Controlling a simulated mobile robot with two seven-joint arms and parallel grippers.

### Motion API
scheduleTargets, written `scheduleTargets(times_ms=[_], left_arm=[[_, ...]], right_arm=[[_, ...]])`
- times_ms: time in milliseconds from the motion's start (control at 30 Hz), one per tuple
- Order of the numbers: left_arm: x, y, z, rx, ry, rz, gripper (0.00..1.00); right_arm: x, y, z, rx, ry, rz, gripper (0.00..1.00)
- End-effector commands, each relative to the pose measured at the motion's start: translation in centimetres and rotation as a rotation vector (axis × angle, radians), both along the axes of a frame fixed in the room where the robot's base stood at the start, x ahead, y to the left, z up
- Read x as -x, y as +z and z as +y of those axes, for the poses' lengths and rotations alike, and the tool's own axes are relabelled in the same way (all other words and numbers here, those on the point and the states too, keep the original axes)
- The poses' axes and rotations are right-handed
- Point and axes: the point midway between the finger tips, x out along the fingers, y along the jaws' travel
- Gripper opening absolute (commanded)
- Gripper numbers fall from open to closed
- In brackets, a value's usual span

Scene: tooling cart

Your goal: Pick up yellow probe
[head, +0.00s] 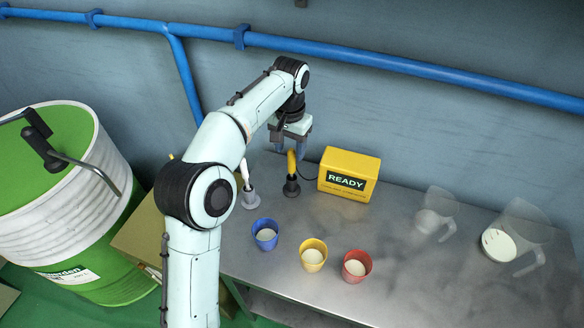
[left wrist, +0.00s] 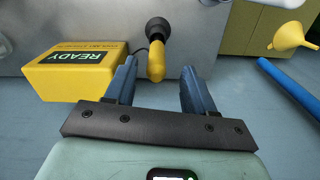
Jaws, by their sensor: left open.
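The yellow probe (head: 291,164) stands upright in a dark holder (head: 291,187) on the metal table, left of the yellow box. It also shows in the left wrist view (left wrist: 156,62), between and beyond the finger tips. My left gripper (head: 291,152) is open around or just above the top of the probe; it also shows in the left wrist view (left wrist: 158,88). The fingers are apart, with a gap on each side of the probe in that view. Whether they touch it cannot be told. My right gripper is not in view.
A yellow READY box (head: 349,173) stands right beside the probe. A white probe (head: 245,172) in a grey holder stands to the left. Blue (head: 265,234), yellow (head: 313,255) and red (head: 357,266) cups stand in front. Clear jugs (head: 513,235) are at right. A blue pipe (head: 400,66) runs along the wall.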

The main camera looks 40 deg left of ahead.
Motion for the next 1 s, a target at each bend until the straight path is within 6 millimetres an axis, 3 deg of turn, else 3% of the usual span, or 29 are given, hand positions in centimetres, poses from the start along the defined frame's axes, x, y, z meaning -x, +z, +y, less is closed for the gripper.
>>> scheduleTargets(times_ms=[433, 733, 900, 1000], left_arm=[[0.1, -5.2, -0.4, 0.0, 0.0, 0.002, 0.54], [0.0, -5.5, -0.4, 0.001, 0.0, -0.001, 0.54], [0.0, -5.5, -0.4, 0.001, 0.0, -0.001, 0.0], [0.0, -5.5, -0.4, 0.001, 0.0, -0.001, 0.0]], right_arm=[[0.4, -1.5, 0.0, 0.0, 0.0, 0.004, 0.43], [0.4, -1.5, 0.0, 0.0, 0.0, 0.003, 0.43], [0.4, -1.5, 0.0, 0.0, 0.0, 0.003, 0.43], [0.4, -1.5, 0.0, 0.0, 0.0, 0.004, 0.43]])
